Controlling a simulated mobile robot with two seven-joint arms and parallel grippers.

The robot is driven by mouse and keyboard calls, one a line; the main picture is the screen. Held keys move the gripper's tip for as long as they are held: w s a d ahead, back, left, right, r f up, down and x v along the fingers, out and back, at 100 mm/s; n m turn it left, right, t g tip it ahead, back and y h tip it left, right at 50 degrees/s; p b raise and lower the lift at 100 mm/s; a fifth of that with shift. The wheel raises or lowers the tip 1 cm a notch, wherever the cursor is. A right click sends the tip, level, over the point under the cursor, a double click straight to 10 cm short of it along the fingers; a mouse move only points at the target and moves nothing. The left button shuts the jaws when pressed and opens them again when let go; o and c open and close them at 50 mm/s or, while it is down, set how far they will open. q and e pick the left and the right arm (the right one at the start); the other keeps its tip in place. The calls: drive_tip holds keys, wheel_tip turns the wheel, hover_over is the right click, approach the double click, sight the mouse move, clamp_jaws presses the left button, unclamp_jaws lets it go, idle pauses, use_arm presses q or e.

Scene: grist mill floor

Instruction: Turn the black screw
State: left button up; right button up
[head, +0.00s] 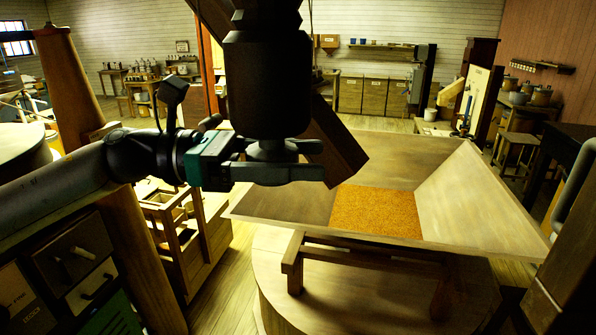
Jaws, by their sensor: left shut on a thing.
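The black screw (266,85) is a thick dark upright shaft with stepped collars, at top centre in the head view. Its top runs out of the frame. My left gripper (290,160) comes in from the left on a grey and black arm. Its two fingers lie around the narrow lower end of the screw and are shut on it. The far side of the grip is hidden. My right gripper is not in view.
A slanting timber (338,150) is close behind the screw. Below is a wide wooden hopper (470,195) holding orange-brown grain (378,212), above a round wooden casing (345,305). Drawers (75,255) stand at lower left.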

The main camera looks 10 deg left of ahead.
use_arm(q)
drive_tip(key=m+g+b, duration=0.1)
drive_tip(key=m+g, duration=0.1)
drive_tip(key=g, duration=0.1)
drive_tip(key=s+m+g+b, duration=0.1)
drive_tip(key=m+g+b, duration=0.1)
drive_tip(key=g, duration=0.2)
drive_tip(key=shift+r+m, duration=0.15)
drive_tip(key=shift+m, duration=0.15)
drive_tip(key=m+g, duration=0.1)
drive_tip(key=g, duration=0.1)
drive_tip(key=m+g+y+b, duration=0.1)
drive_tip(key=shift+s+a+r+m+g, duration=0.1)
drive_tip(key=shift+s+a+m+g, duration=0.05)
drive_tip(key=shift+s+m+g, duration=0.2)
drive_tip(key=shift+s+a+m+g+y, duration=0.1)
drive_tip(key=shift+s+m+g+y, duration=0.1)
drive_tip(key=shift+m+g+y, duration=0.7)
drive_tip(key=shift+s+a+m+g+y, duration=0.15)
drive_tip(key=shift+m+g+y, duration=0.45)
drive_tip(key=shift+g, duration=0.55)
drive_tip(key=o, duration=1.3)
drive_tip(key=shift+s, duration=0.15)
drive_tip(key=shift+b, duration=0.3)
